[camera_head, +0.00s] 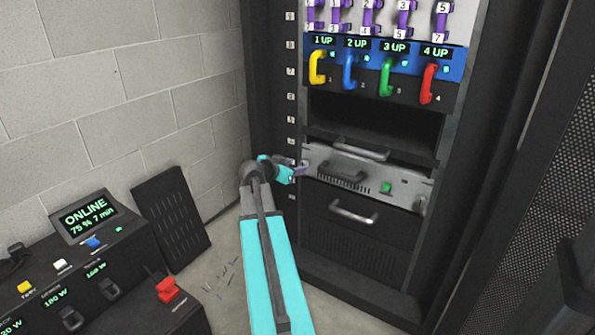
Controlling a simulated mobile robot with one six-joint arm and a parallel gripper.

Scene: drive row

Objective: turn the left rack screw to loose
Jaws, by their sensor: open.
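A silver rack unit (400,190) with a dark handle and a lit green button sits in the rack at mid height. My gripper (301,167) is at the left end of this unit, beside the rack's left post. The gripper is open, and its fingertips look small here. The left rack screw is hidden behind or between the fingertips, so I cannot tell whether they touch it or how it is turned. The right end of the silver unit (423,206) is clear of my arm.
Above are an empty dark bay (370,125) and drives with yellow, blue, green and red handles (428,84). A dark drawer with a metal handle (353,212) is below. A console reading ONLINE (85,215) stands at left, with a dark panel (172,218) against the wall.

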